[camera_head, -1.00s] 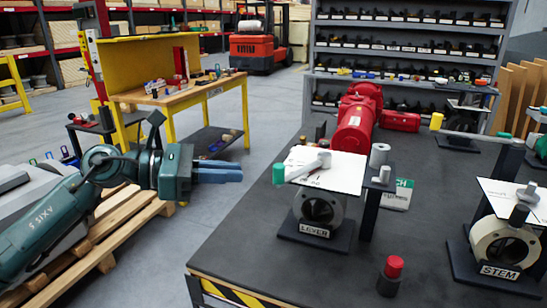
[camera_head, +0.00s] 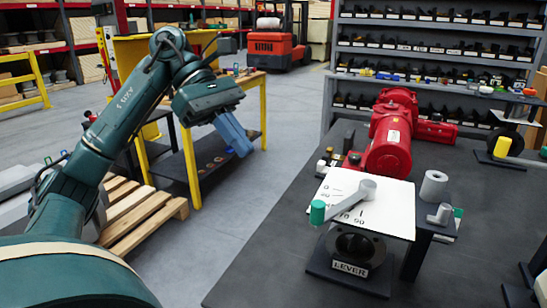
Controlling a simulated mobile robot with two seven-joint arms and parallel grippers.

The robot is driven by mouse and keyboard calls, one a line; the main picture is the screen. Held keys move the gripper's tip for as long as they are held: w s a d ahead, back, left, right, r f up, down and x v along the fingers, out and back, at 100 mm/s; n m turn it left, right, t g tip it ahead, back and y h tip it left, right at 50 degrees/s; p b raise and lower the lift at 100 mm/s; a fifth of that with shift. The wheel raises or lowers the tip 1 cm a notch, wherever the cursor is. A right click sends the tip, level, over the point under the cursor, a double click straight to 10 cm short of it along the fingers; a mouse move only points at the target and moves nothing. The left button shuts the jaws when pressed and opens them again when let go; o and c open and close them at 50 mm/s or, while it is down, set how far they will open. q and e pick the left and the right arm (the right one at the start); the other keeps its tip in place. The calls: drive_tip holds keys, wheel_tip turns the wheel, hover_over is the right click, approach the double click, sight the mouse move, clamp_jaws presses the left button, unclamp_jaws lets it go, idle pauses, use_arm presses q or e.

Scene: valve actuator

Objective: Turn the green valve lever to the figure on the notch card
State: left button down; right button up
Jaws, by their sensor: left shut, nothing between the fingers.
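The green-tipped valve lever (camera_head: 317,212) is a grey arm that reaches left and toward me from its hub, over a white plate (camera_head: 388,207) with black figures. The plate sits on the valve body (camera_head: 356,248) labelled LEVER, on the dark bench. My left gripper (camera_head: 240,146) is shut and empty, blue fingers angled down, left of the bench and apart from the lever. My right gripper is not in view.
A red motor (camera_head: 392,135) stands behind the LEVER valve. A dark post (camera_head: 424,245) with grey cylinders stands at its right. A yellow workbench (camera_head: 190,160) and wooden pallet (camera_head: 130,210) lie left.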

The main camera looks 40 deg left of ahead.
use_arm(q)
drive_tip(key=d+r+p+x, duration=0.1)
drive_tip(key=d+r+x, duration=0.1)
drive_tip(key=x, duration=0.9)
drive_tip(key=shift+d+f+p, duration=0.25)
drive_tip(key=shift+p, duration=0.1)
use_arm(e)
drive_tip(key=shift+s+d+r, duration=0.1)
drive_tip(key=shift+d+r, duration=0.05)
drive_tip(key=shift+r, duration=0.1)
use_arm(q)
drive_tip(key=shift+w, duration=0.15)
